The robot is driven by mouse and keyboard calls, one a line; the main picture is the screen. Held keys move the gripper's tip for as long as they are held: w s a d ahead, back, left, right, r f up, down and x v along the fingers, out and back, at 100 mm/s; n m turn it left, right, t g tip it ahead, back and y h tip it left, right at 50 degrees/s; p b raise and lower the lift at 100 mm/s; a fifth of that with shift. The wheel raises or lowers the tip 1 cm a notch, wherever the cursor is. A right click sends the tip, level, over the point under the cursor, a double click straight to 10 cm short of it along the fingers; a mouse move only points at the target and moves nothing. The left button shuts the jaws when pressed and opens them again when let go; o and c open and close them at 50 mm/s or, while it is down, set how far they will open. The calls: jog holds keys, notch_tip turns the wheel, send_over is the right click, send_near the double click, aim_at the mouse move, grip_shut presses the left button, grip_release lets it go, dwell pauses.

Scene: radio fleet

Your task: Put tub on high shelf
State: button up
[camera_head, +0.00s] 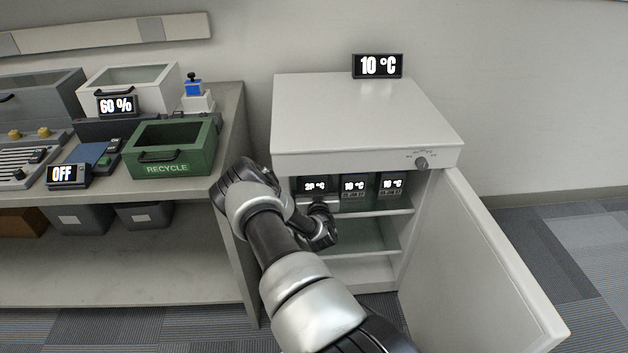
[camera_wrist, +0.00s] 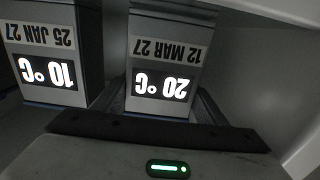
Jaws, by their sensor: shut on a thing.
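The tub (camera_head: 315,186) marked 20 °C is on the left of the high shelf (camera_head: 385,211) in the open white cabinet. In the wrist view the tub (camera_wrist: 162,75) appears upside down, with the date 12 MAR 27. My gripper (camera_head: 318,203) reaches in from the front and is shut on this tub, with fingers along its sides. In the wrist view my gripper (camera_wrist: 160,112) is close against its labelled face. I cannot tell if the tub's base touches the shelf.
Two tubs marked 10 °C, a middle one (camera_head: 354,187) and a right one (camera_head: 392,184), share the high shelf. The lower shelf (camera_head: 365,238) looks empty. The cabinet door (camera_head: 490,270) stands open at right. A bench with a green recycle bin (camera_head: 170,147) is at left.

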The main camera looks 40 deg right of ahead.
jog(key=o, duration=1.2)
jog(key=shift+f, duration=0.1)
jog(key=shift+s+a+r, duration=0.15)
jog(key=shift+s+r, duration=0.05)
jog(key=shift+s, duration=0.1)
jog(key=p+v, duration=0.3)
jog(key=v, duration=0.8)
jog(key=shift+s+a+f, duration=0.1)
jog(key=shift+s+a, duration=0.1)
jog(key=shift+a, duration=0.05)
